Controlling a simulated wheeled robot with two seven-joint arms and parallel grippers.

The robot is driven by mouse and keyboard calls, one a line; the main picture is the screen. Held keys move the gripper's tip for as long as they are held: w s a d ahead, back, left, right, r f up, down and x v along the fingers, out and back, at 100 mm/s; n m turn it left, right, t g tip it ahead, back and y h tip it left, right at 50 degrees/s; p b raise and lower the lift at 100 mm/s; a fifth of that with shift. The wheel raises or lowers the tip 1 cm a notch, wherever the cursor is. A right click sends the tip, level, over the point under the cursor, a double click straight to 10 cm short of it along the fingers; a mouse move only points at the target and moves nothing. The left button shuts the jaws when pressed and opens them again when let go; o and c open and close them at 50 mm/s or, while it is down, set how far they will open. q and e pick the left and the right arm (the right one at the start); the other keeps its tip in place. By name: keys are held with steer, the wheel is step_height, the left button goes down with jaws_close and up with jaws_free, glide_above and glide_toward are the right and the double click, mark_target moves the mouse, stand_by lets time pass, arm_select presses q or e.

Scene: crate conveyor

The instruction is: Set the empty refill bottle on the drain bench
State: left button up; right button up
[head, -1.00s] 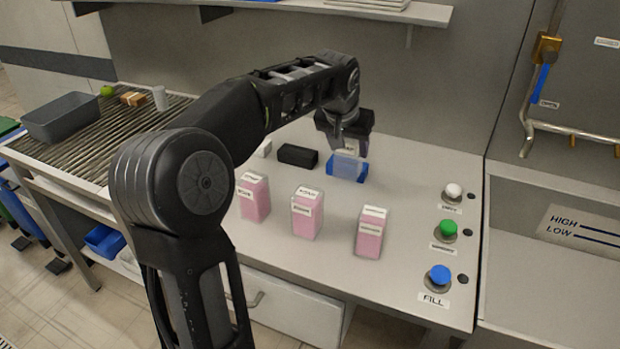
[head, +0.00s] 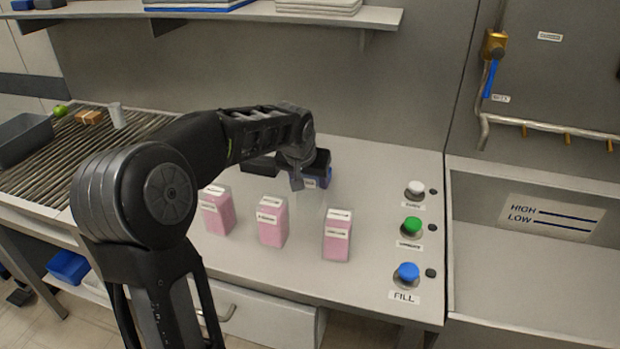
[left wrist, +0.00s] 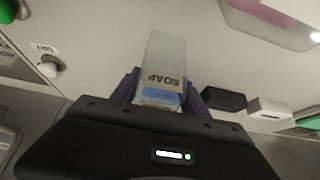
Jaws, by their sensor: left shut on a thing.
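My left gripper (head: 308,183) is over the middle of the grey worktop (head: 385,165), pointing down. In the left wrist view its purple fingers (left wrist: 160,92) are shut on a clear, empty-looking bottle (left wrist: 165,55) with a label reading SOAP. In the head view the bottle shows only faintly below the fingers (head: 311,204); I cannot tell whether its base touches the worktop. A slatted bench (head: 55,165), which looks like the drain bench, is at the far left, away from the gripper. My right gripper is not in view.
Three pink-filled bottles (head: 217,215) (head: 271,228) (head: 338,243) stand in front of the gripper. White, green and blue (head: 408,271) buttons are at right. A grey bin (head: 22,140) and a cup (head: 117,117) occupy the slatted bench.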

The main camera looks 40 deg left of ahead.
arm_select(q)
steer(key=shift+f, duration=0.2)
steer(key=o, duration=1.3)
steer(key=shift+r, duration=0.1)
steer(key=shift+o, duration=0.2)
steer(key=shift+r, duration=0.1)
steer(key=shift+r, duration=0.15)
steer(key=b+v, duration=0.1)
steer(key=v, duration=1.1)
